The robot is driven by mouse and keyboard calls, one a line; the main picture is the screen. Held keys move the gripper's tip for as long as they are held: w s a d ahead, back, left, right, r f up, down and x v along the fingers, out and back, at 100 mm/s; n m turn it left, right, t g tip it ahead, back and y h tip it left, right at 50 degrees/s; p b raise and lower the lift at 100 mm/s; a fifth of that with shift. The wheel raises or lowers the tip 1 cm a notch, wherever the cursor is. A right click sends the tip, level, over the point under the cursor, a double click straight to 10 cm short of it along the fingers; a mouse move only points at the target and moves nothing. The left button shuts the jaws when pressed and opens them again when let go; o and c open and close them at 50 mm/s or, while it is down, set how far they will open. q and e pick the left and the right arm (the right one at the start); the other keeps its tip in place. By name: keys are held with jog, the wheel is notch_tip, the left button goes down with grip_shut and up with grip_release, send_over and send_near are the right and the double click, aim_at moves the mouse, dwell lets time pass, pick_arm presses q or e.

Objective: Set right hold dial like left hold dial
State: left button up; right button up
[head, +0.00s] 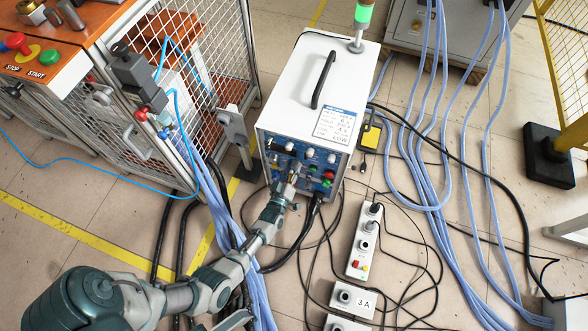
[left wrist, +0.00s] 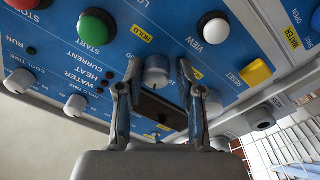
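The white heater box (head: 318,85) stands on the floor with its blue front panel (left wrist: 215,70) facing my left arm. My left gripper (head: 287,187) is at this panel. In the left wrist view its two fingers (left wrist: 159,72) are spread on either side of a grey dial (left wrist: 156,72), with visible gaps beside it. A yellow HOLD label (left wrist: 142,33) is near this dial. Two more grey dials, one (left wrist: 75,105) and another (left wrist: 20,81), sit at the left of that view. I cannot tell which are the left and right hold dials. My right gripper is not in view.
Near the gripper are a green START button (left wrist: 96,27), a white VIEW button (left wrist: 212,28) and a yellow RESET button (left wrist: 257,72). A wire cage (head: 200,50) stands left of the heater. Cables and a power strip (head: 364,240) lie on the floor.

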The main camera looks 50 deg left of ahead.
pick_arm(q)
jog(key=shift+o, duration=0.5)
jog(key=shift+d+f, duration=0.1)
jog(key=v, duration=1.2)
